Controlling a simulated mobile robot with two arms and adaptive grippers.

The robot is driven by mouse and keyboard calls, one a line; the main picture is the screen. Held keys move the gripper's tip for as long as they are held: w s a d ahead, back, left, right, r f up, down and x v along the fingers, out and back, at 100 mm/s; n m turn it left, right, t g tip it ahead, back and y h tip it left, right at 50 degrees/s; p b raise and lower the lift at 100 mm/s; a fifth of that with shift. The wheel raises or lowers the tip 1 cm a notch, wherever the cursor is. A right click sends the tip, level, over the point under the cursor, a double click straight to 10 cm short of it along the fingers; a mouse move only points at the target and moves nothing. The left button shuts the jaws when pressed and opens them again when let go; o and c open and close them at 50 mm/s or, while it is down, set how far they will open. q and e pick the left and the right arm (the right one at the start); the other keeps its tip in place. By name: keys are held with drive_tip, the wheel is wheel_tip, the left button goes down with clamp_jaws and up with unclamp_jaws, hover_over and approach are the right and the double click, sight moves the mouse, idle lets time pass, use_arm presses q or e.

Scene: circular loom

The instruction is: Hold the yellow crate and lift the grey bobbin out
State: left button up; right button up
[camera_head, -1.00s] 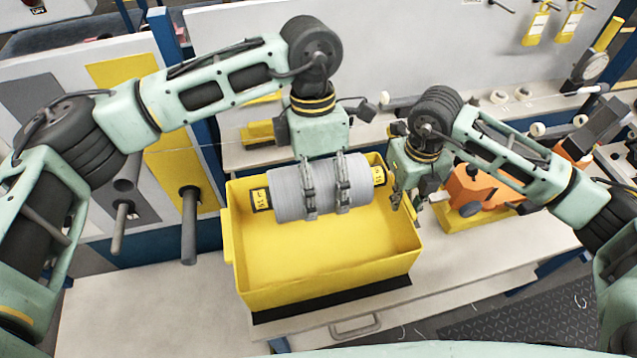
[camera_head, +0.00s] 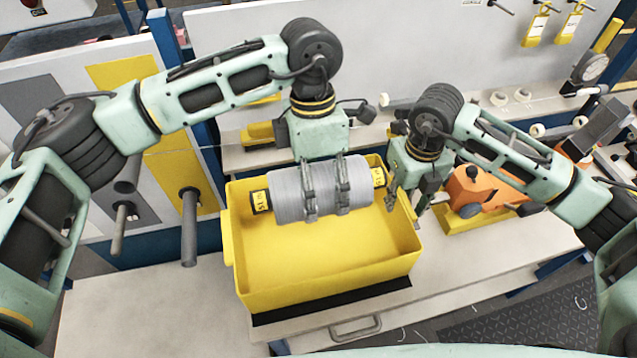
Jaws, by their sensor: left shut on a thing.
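The yellow crate (camera_head: 322,262) stands on the bench in the middle of the view, its open top facing me. The grey bobbin (camera_head: 290,192), with yellow-and-black labelled ends, lies crosswise at the crate's back part. I cannot tell how far it is above the crate floor. My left gripper (camera_head: 326,205) reaches down from behind and is shut on the bobbin, its fingers over the grey winding. My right gripper (camera_head: 402,208) is at the crate's right wall, its two fingers apart, one on the inner side and one on the outer side. Contact with the rim cannot be told.
An orange device on a yellow base (camera_head: 470,218) stands right of the crate, close to my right gripper. Dark rods (camera_head: 188,225) stick out from the panel at left. Bench surface (camera_head: 150,300) is clear at front left. A shelf with white rolls runs behind.

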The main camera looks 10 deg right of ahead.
wheel_tip(320, 180, up, 11)
idle(0.4)
